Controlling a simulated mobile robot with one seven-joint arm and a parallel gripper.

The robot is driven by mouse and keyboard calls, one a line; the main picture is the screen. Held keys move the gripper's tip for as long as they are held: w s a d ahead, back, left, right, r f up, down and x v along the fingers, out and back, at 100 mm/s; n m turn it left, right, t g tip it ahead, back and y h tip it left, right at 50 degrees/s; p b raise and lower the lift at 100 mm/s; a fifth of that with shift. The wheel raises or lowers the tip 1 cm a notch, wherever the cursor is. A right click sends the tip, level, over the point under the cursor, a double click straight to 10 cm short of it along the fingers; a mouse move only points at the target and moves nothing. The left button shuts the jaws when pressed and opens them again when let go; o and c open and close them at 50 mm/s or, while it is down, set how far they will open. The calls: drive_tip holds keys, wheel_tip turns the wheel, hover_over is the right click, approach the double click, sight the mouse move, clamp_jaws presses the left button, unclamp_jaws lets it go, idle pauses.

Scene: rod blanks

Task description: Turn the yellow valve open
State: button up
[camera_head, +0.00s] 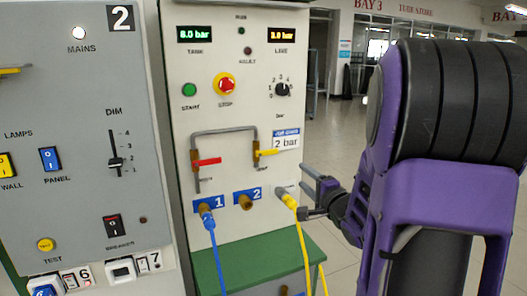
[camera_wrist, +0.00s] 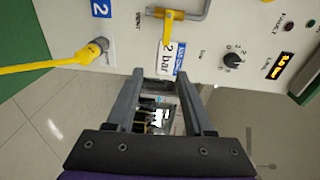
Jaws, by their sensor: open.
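The yellow valve (camera_head: 266,153) is on the right leg of a grey bent pipe on the white panel. Its lever points right, across the vertical pipe leg. In the wrist view the yellow lever (camera_wrist: 168,30) stands ahead of the fingertips, at a right angle to the pipe, with its free end towards my gripper. My gripper (camera_head: 311,192) is at the panel's right edge, below and right of the valve. Its two fingers (camera_wrist: 160,74) are apart with nothing between them, and they do not touch the lever.
A red lever (camera_head: 207,162) is on the pipe's left leg. A "2 bar" label (camera_head: 286,141) is beside the yellow valve. A yellow hose (camera_head: 299,226) and a blue hose (camera_head: 211,235) hang from ports below. A grey panel (camera_head: 80,130) stands left. Open floor lies right.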

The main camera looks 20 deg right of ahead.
drive_tip(key=y, duration=0.1)
approach(273, 152)
drive_tip(key=shift+n, duration=0.3)
drive_tip(key=w, duration=0.9)
drive_tip(key=shift+a+f+b, duration=0.15)
drive_tip(key=shift+f+b, duration=0.05)
drive_tip(key=shift+b, duration=0.2)
clamp_jaws()
